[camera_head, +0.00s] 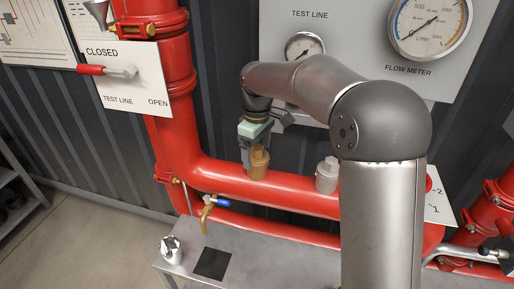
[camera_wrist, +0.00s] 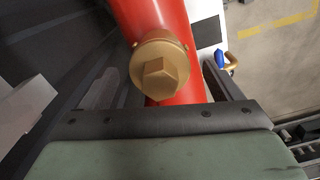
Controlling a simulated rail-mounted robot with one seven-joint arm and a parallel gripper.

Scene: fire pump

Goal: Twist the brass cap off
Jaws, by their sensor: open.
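The brass cap (camera_head: 259,165) sits upright on top of the red horizontal pipe (camera_head: 215,180). In the wrist view the cap (camera_wrist: 162,72) shows its hexagonal head over a wider round collar. My gripper (camera_head: 252,149) is just above and beside the cap in the head view, pointing down. In the wrist view my open gripper (camera_wrist: 164,86) has one finger left of the cap and one right of it, with gaps visible. I cannot tell how far down the fingers reach along the cap.
A grey cap (camera_head: 327,175) stands on the same pipe to the right. A small blue-handled valve (camera_head: 217,202) hangs below the pipe. A metal table (camera_head: 255,258) with a dark square (camera_head: 212,263) and a shiny metal fitting (camera_head: 171,249) is in front. A dark corrugated wall is behind.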

